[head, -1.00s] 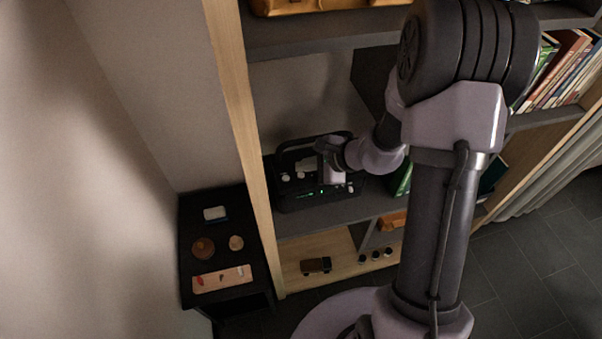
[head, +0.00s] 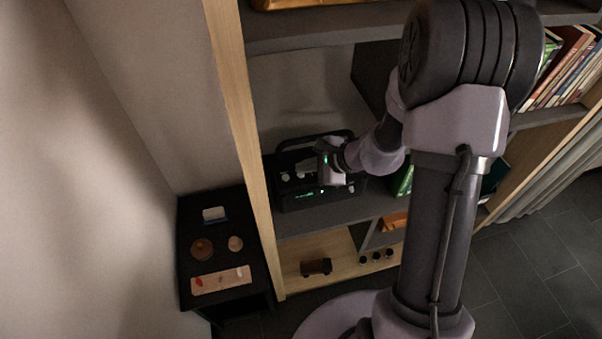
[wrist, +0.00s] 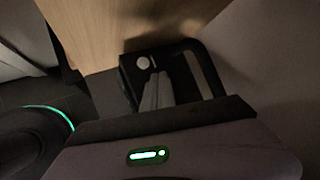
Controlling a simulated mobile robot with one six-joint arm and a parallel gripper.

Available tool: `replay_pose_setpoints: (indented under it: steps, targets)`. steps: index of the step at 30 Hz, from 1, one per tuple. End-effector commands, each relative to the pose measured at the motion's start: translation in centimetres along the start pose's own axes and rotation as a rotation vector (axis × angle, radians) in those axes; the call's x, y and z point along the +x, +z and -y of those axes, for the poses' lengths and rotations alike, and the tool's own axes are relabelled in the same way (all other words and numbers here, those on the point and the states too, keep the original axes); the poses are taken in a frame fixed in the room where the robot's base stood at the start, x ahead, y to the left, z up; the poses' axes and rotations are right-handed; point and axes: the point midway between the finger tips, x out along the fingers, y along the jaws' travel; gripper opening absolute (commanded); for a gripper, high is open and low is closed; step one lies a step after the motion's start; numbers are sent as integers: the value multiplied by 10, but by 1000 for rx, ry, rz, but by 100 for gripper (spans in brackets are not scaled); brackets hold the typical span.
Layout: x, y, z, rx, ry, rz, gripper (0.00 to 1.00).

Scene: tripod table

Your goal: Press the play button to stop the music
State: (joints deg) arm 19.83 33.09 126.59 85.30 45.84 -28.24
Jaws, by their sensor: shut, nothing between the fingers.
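A black music player (head: 290,202) with a carry handle stands on the shelf. Its front has a pale knob (head: 285,177), a green lit display (head: 304,195) and small pale buttons. I cannot tell which one is the play button. My gripper (head: 322,174) is in front of the player's face and hides part of it. In the wrist view the player (wrist: 128,76) is partly behind my shut, empty fingers (wrist: 157,92), with a round pale knob (wrist: 143,63) beside them. I cannot tell whether the fingertips touch the player.
The wooden side panel (head: 240,130) of the shelf is close to the left of the player. Green books (head: 402,181) stand to its right. A toy truck (head: 316,266) is on the lower shelf. A black side table (head: 228,295) with small items stands at the left.

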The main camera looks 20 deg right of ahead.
Motion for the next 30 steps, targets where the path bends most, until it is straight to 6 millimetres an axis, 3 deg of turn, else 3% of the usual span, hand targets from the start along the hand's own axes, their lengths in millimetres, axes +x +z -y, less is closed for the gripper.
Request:
replay_pose_setpoints:
  steps: [30]
  targets:
    - [5,-4,-4,0,1,0,0]
